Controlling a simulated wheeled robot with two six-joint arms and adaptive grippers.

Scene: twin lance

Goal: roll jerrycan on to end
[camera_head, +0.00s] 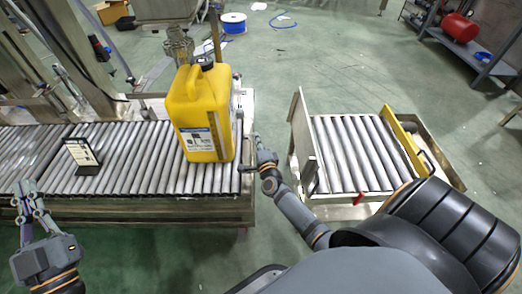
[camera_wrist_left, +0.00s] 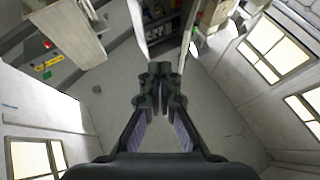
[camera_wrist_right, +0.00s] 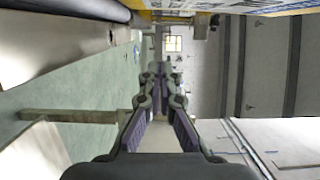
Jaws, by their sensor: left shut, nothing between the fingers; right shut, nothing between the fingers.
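The yellow jerrycan (camera_head: 203,112) stands upright near the right end of the left roller conveyor (camera_head: 130,180) in the head view. It has a handle, a dark cap and a white and blue label. My right gripper (camera_head: 258,140) is shut and empty, just right of the jerrycan and the conveyor's end; I cannot tell whether it touches anything. In the right wrist view, its fingers (camera_wrist_right: 160,72) are together, with a yellow strip along the top edge. My left gripper (camera_head: 26,190) is shut and empty at the far left, in front of the conveyor; its fingers (camera_wrist_left: 160,70) are together.
A separate roller section (camera_head: 350,150) stands to the right across a gap, with a metal plate (camera_head: 303,140) at its left side and a yellow bar (camera_head: 405,142) at its right. A small dark sign (camera_head: 84,155) stands on the left conveyor. A blue-and-white spool (camera_head: 233,23) lies on the floor behind.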

